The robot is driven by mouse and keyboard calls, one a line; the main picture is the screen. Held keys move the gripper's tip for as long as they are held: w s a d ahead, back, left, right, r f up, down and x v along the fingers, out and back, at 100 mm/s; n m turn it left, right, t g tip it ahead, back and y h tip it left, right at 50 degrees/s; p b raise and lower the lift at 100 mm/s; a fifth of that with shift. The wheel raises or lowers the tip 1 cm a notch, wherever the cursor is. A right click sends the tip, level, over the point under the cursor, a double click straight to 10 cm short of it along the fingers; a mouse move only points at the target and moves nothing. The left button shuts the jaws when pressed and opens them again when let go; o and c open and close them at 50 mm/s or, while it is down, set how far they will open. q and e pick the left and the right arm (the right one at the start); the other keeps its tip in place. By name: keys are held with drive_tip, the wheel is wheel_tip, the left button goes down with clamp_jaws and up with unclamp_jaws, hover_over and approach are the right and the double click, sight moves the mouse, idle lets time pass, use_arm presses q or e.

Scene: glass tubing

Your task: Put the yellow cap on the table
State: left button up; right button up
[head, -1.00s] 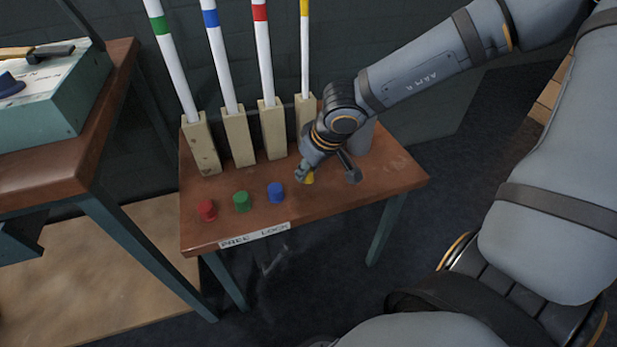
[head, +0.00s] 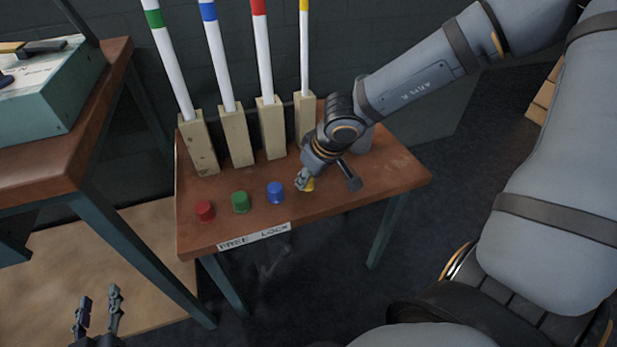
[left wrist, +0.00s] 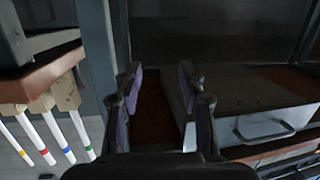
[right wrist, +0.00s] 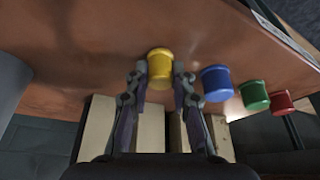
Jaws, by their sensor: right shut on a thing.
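The yellow cap (right wrist: 160,66) is between the fingertips of my right gripper (right wrist: 160,74) in the right wrist view. In the head view the yellow cap (head: 309,185) shows partly behind the right gripper (head: 304,183), low at the table top, in line with the other caps. Whether it touches the wood is hard to tell. The brown table (head: 330,204) bears a label on its front edge. My left gripper (head: 98,312) is at the lower left of the head view, away from the table, with its fingers apart and empty; they also show in the left wrist view (left wrist: 160,85).
Red (head: 205,211), green (head: 240,202) and blue (head: 276,193) caps stand left of the yellow one. Wooden blocks (head: 235,140) holding white tubes with coloured bands stand behind. A second table (head: 60,160) with a teal box (head: 50,100) is at the left. The table's right side is fairly clear.

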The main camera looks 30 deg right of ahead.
use_arm(q)
drive_tip(key=shift+w+r, duration=0.1)
drive_tip(key=shift+r, duration=0.25)
use_arm(e)
drive_tip(key=shift+f, duration=0.1)
use_arm(q)
drive_tip(key=shift+r, duration=0.15)
